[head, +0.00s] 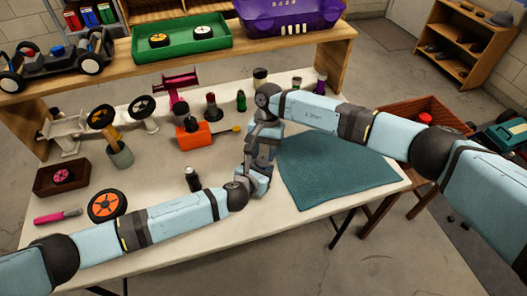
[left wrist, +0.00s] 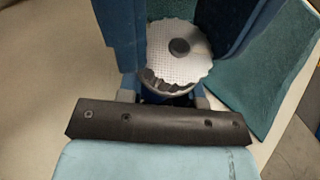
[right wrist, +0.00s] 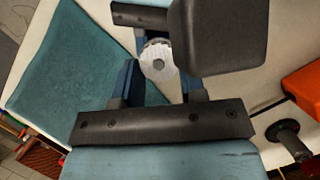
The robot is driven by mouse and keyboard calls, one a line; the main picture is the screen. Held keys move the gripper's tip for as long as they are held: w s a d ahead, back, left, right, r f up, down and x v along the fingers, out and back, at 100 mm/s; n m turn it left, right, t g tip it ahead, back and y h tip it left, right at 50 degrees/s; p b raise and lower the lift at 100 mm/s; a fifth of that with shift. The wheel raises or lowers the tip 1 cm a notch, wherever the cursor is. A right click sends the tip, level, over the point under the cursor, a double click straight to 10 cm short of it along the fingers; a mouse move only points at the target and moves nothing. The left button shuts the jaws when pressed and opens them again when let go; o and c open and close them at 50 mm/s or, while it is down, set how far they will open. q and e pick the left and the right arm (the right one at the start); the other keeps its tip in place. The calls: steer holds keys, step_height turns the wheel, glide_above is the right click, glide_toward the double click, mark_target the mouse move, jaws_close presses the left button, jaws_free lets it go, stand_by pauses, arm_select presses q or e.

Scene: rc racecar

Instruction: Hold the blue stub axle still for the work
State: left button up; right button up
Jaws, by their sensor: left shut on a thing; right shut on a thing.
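My two grippers meet above the near part of the table, left of the teal mat. My left gripper (head: 258,183) is low, and my right gripper (head: 260,158) is just above it. In the left wrist view, a grey round part (left wrist: 180,50) with a notched rim and dark centre sits between the blue fingers. In the right wrist view, a pale notched round part (right wrist: 158,62) sits between the blue fingers, beside a dark block. I cannot tell whether both views show the same part. I cannot make out a separate blue stub axle; the grippers hide much there.
The teal mat (head: 335,170) lies at right. An orange box (head: 200,133), a dark bottle (head: 192,180), an orange-rimmed wheel (head: 106,205) and a pink-handled tool (head: 58,216) stand or lie at left. A raised shelf (head: 175,62) spans the back.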

steer(key=m, duration=0.1)
steer(key=m+y, duration=0.1)
steer(key=m, duration=0.2)
steer(key=shift+s+d+t, duration=0.1)
steer(key=shift+d+t, duration=0.15)
steer(key=shift+t, duration=0.05)
steer(key=m, duration=0.2)
steer(key=m+y, duration=0.1)
steer(key=shift+s+d+m+t+y, duration=0.1)
steer(key=shift+d+m+t+y, duration=0.05)
steer(key=shift+m+t+y, duration=0.2)
steer(key=m, duration=0.1)
steer(key=m+t, duration=0.1)
steer(key=m, duration=0.2)
steer(key=shift+s+m+t+y, duration=0.25)
steer(key=shift+t+y, duration=0.1)
steer(key=shift+s+m+t, duration=0.15)
steer(key=shift+m+t, duration=0.55)
steer(key=shift+m, duration=1.2)
steer(key=o, duration=1)
steer(key=shift+c, duration=0.2)
steer(key=shift+s, duration=0.1)
